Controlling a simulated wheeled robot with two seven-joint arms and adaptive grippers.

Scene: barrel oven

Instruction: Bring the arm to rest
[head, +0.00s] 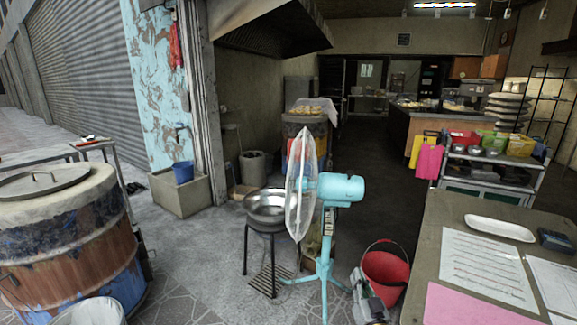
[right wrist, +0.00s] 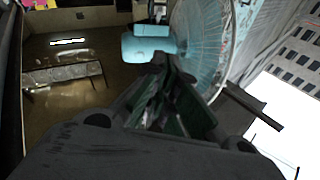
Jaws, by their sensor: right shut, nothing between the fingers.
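My right gripper (head: 362,284) shows at the bottom of the head view, between the turquoise fan's stand and the red bucket. It is shut and empty. In the right wrist view its dark fingers (right wrist: 172,105) are close together, with the turquoise fan (right wrist: 185,45) beyond them. My left gripper is not in view. The barrel oven (head: 70,235), with a round metal lid (head: 45,180) on top, stands at the left of the head view.
The turquoise fan (head: 340,188) stands close to my right gripper. The red bucket (head: 385,272) is just right of it. A table (head: 450,210) with papers and a white tray (head: 499,228) fills the lower right. A metal bowl (head: 267,208) rests on a stand left of the fan.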

